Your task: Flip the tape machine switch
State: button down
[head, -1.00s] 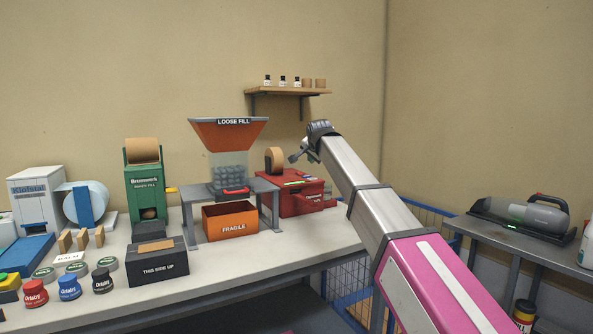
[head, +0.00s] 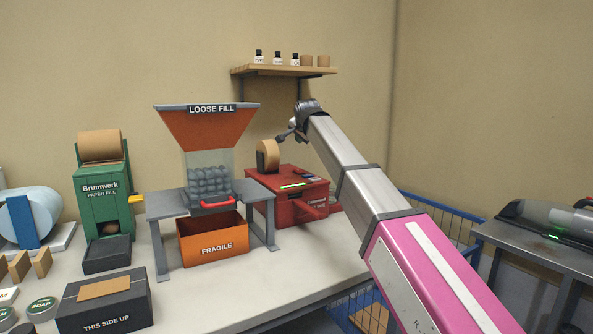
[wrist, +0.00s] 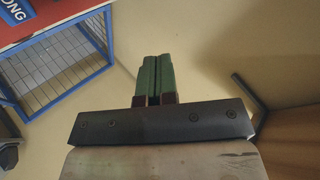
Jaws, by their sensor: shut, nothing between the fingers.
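The tape machine (head: 283,208) is the red box with a brown tape roll (head: 268,156) on top, at the right end of the bench in the head view. A lit green strip (head: 297,184) and a dark part (head: 312,178) show on its top; I cannot tell which part is the switch. My gripper shows in the wrist view (wrist: 156,75) with its green fingers together and nothing between them. In the head view the end of my arm is above and right of the tape machine, apart from it; the fingers are hard to make out there.
The loose fill hopper (head: 207,135) on its grey stand, with an orange FRAGILE box (head: 212,245) below, stands left of the tape machine. A shelf (head: 283,71) hangs on the wall above. A blue wire cage (head: 440,220) is at the right. A blue frame (wrist: 65,70) shows in the wrist view.

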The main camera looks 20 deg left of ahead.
aim_at(299, 170)
jog(key=shift+f, duration=0.1)
jog(key=shift+w+a+f, duration=0.1)
jog(key=shift+a+f, duration=0.05)
jog(key=shift+f, duration=1.3)
jog(key=shift+w+a+f, duration=0.1)
jog(key=shift+f, duration=1.3)
jog(key=shift+w+a+f, duration=0.1)
jog(key=shift+a+f, duration=0.05)
jog(key=shift+f, duration=1.3)
jog(key=shift+f, duration=0.2)
jog(key=shift+f, duration=0.15)
jog(key=shift+f, duration=0.35)
jog(key=shift+r, duration=0.1)
jog(key=shift+r, duration=0.65)
